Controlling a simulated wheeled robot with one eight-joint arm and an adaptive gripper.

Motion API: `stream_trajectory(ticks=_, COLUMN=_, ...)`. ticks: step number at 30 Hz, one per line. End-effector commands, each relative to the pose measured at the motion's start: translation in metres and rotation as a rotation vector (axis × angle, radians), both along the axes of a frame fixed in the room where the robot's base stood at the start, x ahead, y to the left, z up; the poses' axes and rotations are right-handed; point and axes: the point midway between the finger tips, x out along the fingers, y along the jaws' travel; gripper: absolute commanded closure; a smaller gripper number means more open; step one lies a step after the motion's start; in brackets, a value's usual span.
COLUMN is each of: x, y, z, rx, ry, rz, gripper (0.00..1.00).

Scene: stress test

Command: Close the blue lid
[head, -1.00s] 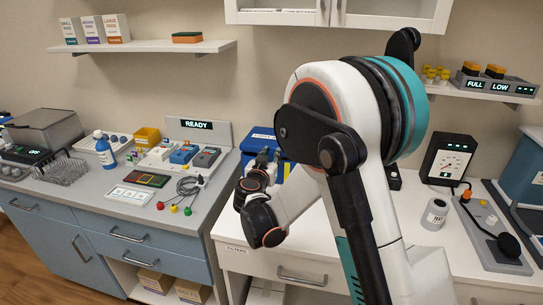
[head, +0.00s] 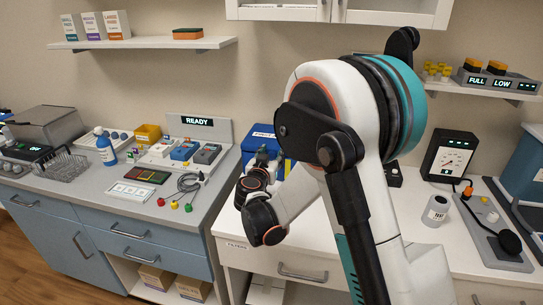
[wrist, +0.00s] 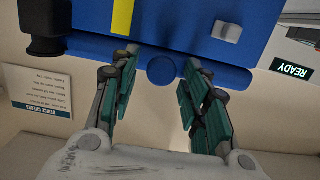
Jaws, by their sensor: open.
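The blue lid (wrist: 185,25) fills the top of the wrist view, with a yellow strip, a grey raised piece and a rounded blue tab at its edge. Its box (head: 288,170) shows partly behind my arm in the head view. My gripper (wrist: 158,85) is open and empty, its two teal-and-grey fingers apart on either side of the tab. The fingertips are near the lid's edge; I cannot tell whether they touch it. My arm hides much of the box in the head view, and how far the lid stands open is unclear.
A READY display panel (head: 198,122) stands left of the box above a tray of blocks. A black piece (wrist: 47,28) shows beside the lid in the wrist view.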

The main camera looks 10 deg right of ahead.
Motion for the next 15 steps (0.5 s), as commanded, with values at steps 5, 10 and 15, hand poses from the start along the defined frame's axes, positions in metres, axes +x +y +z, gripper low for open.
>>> stream_trajectory(ticks=5, x=-0.01, y=0.005, z=0.002, rx=0.0, ry=0.0, rz=0.002, gripper=0.58)
stream_trajectory(ticks=10, x=-0.038, y=0.017, z=0.006, rx=-0.001, ry=0.001, rz=0.004, gripper=0.58)
stream_trajectory(ticks=15, x=-0.071, y=0.03, z=0.01, rx=-0.001, ry=0.0, rz=0.003, gripper=0.58)
